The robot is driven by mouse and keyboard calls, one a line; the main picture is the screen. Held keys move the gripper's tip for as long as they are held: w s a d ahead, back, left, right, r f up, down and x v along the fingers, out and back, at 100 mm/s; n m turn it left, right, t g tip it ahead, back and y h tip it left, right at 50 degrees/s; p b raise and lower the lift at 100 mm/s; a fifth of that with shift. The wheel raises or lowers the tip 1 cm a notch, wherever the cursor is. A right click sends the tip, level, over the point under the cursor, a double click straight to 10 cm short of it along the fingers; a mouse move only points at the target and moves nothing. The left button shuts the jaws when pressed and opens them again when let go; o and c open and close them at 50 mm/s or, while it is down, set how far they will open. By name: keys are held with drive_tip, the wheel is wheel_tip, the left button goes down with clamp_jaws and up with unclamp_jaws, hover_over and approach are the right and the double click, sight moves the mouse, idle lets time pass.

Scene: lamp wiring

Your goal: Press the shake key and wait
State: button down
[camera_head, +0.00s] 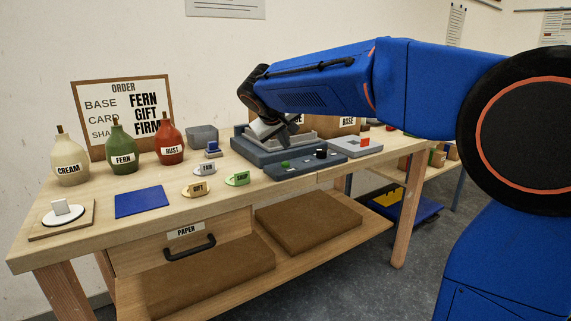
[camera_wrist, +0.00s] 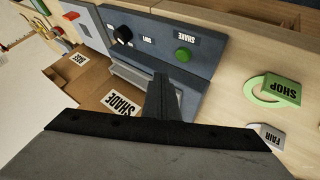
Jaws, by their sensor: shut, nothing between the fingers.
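The grey-blue control panel (camera_head: 300,167) lies at the bench's front right, with a green round key (camera_head: 285,164) and a black knob (camera_head: 321,153). In the wrist view the green key (camera_wrist: 183,54) sits next to a label (camera_wrist: 188,38) that seems to read SHAKE, upside down. The black knob (camera_wrist: 122,34) is further left beside a small label I cannot read surely. My gripper (camera_head: 291,122) is shut and empty, over the grey machine tray behind the panel. In the wrist view its dark fingers (camera_wrist: 166,92) show just below the green key, apart from it in the picture.
The order board (camera_head: 122,112) reads base FERN, card GIFT, and FIRM on its partly hidden last line. CREAM (camera_head: 69,165), FERN (camera_head: 122,150) and RUST (camera_head: 168,140) bottles stand at left. Card tags GIFT (camera_head: 196,189) and SHOP (camera_head: 237,179) stand before the panel.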

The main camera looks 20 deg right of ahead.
wheel_tip(320, 180, up, 2)
idle(0.7)
drive_tip(key=s+d+f+m+g+y, duration=0.1)
drive_tip(key=s+d+f, duration=0.2)
drive_tip(key=s, duration=0.5)
drive_tip(key=s+d+f+g, duration=0.1)
drive_tip(key=s+d+f, duration=0.15)
drive_tip(key=s, duration=0.45)
drive_tip(key=s+d+f+m+y, duration=0.1)
drive_tip(key=s+d+f, duration=0.25)
drive_tip(key=s, duration=0.45)
drive_tip(key=s+f+y, duration=0.1)
drive_tip(key=s+f, duration=0.6)
drive_tip(key=s, duration=0.2)
drive_tip(key=s+a+f+m+g+y, duration=0.1)
drive_tip(key=s+f, duration=0.6)
drive_tip(key=s, duration=0.3)
drive_tip(key=shift+a+y, duration=0.2)
drive_tip(key=shift+y, duration=0.1)
drive_tip(key=shift+s, duration=0.1)
